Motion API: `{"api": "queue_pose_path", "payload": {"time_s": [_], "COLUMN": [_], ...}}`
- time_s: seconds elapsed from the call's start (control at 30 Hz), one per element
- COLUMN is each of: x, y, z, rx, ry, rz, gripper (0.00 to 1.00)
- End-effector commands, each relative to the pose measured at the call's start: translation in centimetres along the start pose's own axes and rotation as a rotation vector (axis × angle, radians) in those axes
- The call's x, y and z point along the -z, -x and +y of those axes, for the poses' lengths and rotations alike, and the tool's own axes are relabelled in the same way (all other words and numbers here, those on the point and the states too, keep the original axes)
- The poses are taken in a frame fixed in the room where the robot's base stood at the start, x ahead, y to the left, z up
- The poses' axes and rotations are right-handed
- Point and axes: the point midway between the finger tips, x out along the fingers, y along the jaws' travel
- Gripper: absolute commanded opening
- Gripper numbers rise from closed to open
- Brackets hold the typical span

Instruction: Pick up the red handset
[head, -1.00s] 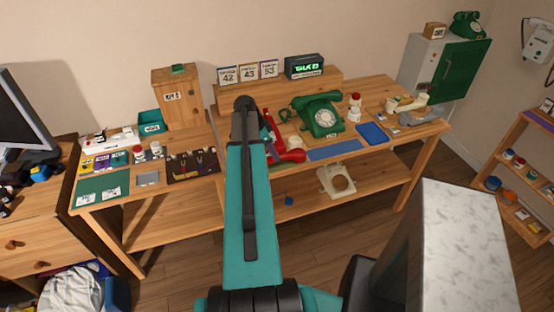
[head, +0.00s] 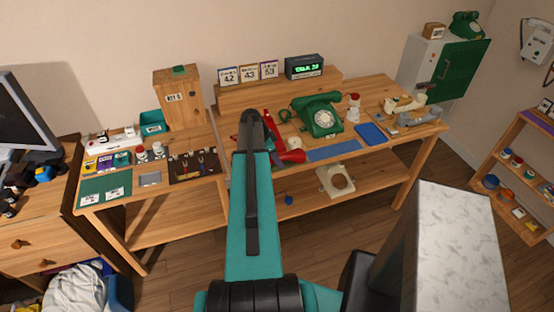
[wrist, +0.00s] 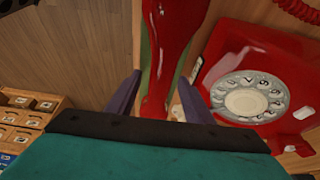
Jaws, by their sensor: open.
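The red handset (wrist: 168,55) runs down the middle of the wrist view, between the two purple fingers of my open gripper (wrist: 158,88). The fingers stand apart from each other on either side of it, and I see no grip on it. To its right is a red telephone (wrist: 250,60) with a grey and white dial. In the head view, my arm covers part of the red phone area. Red parts show beside it (head: 291,156), and I cannot tell there which part is handset and which is phone body. My fingers are hidden in the head view.
A green dial phone (head: 318,116) stands to the right on the wooden workbench (head: 210,185). A blue mat (head: 332,150) lies in front of it. A tool roll (head: 193,166) lies to the left. A red coiled cord (wrist: 296,9) shows in the wrist view.

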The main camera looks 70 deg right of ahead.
Motion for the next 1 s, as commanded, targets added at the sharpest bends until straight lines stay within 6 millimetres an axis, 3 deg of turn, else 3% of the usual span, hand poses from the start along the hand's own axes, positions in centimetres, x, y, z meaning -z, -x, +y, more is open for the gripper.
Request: {"api": "queue_pose_path", "payload": {"time_s": [0.37, 0.4, 0.67, 1.0], "x": [0.01, 0.01, 0.02, 0.08], "y": [0.03, 0.03, 0.04, 0.1], "z": [-0.01, -0.01, -0.01, -0.02], "rx": [0.0, 0.0, 0.0, 0.001], "ry": [0.0, 0.0, 0.0, 0.0], "rz": [0.0, 0.0, 0.0, 0.001], "gripper": [0.47, 0.45, 0.01, 0.0]}}
